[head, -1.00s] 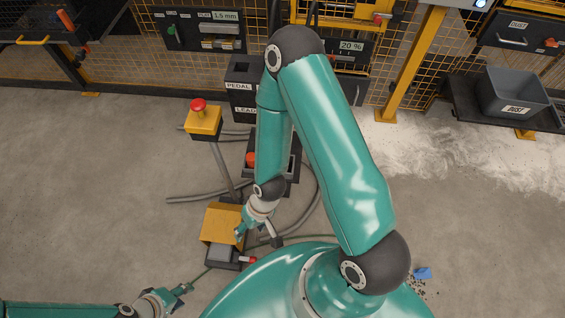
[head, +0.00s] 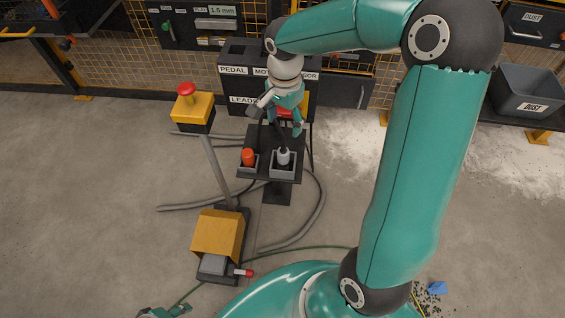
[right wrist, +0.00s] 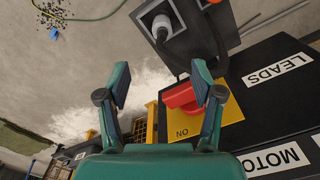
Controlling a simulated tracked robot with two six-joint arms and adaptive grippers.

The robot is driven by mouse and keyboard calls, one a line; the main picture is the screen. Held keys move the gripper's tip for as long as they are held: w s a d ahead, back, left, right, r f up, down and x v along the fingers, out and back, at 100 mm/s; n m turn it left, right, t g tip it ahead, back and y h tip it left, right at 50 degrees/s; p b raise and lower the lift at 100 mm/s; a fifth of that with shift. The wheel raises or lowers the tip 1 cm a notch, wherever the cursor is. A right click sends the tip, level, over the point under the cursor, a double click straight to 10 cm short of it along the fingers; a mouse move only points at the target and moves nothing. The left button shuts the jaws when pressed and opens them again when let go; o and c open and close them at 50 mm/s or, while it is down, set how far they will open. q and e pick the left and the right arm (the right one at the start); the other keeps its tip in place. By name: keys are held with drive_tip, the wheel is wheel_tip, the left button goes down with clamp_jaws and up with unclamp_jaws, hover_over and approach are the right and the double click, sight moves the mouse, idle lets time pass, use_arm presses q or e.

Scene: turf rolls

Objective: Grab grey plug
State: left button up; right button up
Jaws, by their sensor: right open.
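The grey plug (head: 283,155) stands upright in a grey square holder on the right of a small black stand, with a dark cable behind it. It also shows at the top of the right wrist view (right wrist: 161,25). My right gripper (head: 283,122) is open and empty, beyond the plug and in front of the black cabinet. In the right wrist view its spread fingers (right wrist: 160,88) have a red switch (right wrist: 182,97) on a yellow ON plate by the right finger. My left gripper (head: 178,311) is cut off at the bottom edge, by a green cable; its jaws are unclear.
An orange plug (head: 248,157) stands in the left holder of the stand. The black cabinet (head: 235,80) carries PEDAL and LEADS labels. A red-topped yellow box (head: 192,108) and a yellow-hooded pedal (head: 218,232) stand left. Grey hoses loop over the floor.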

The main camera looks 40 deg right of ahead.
sight(283, 151)
wheel_tip(283, 151, down, 8)
drive_tip(key=shift+f+b, duration=0.25)
drive_tip(key=shift+b, duration=0.25)
drive_tip(key=shift+w+f+b, duration=0.15)
drive_tip(key=shift+f+b, duration=0.15)
drive_tip(key=shift+f, duration=2.75)
clamp_jaws()
drive_tip(key=shift+r, duration=0.15)
